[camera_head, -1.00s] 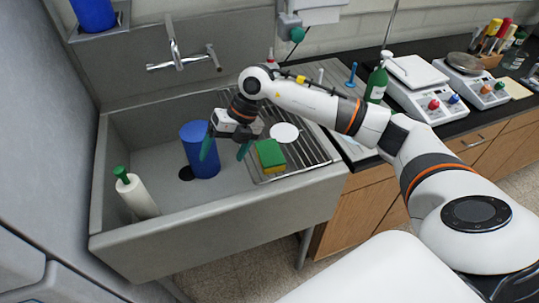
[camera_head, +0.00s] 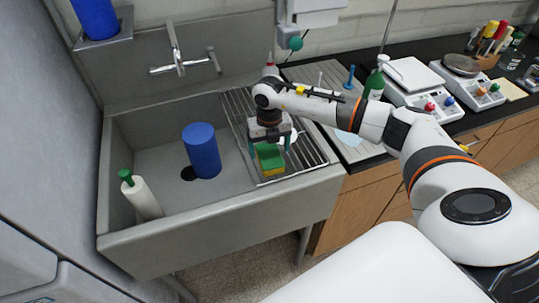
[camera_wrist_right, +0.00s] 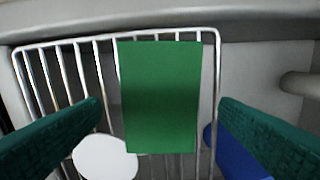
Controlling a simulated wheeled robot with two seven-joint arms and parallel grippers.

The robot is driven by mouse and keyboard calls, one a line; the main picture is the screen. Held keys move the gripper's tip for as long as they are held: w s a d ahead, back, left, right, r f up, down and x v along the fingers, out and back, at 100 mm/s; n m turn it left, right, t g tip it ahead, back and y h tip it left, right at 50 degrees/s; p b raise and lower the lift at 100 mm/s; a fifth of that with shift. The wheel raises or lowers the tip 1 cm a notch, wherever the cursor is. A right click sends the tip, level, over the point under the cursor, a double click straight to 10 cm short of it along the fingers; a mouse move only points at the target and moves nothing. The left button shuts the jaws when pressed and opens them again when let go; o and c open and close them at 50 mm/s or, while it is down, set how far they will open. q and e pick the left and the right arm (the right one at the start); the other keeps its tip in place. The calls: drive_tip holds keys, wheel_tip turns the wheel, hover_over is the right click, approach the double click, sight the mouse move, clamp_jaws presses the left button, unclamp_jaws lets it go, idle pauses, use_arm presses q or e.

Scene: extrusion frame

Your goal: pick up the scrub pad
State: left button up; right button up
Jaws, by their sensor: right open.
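The scrub pad (camera_head: 270,158) has a green top and a yellow lower layer. It lies on the wire drying rack at the right side of the sink. In the right wrist view its green face (camera_wrist_right: 160,98) is centred between the fingers. My right gripper (camera_head: 270,150) is over the pad, with one finger on each side of it. The gripper is open, and gaps show between the pad and both green fingers (camera_wrist_right: 160,140) in the wrist view. My left gripper is not in view.
The wire rack (camera_head: 310,155) spans the sink's right part. A white disc (camera_wrist_right: 105,157) lies on it beside the pad. A blue cylinder (camera_head: 202,152) stands in the sink (camera_head: 220,215), left of the rack. A white bottle with a green top (camera_head: 142,197) leans at the left.

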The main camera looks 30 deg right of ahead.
sight(269, 155)
drive_tip(key=shift+f+p, duration=0.6)
drive_tip(key=shift+f, duration=1.35)
drive_tip(key=c, duration=1.1)
drive_tip(key=shift+o, duration=0.2)
drive_tip(key=shift+r, duration=0.15)
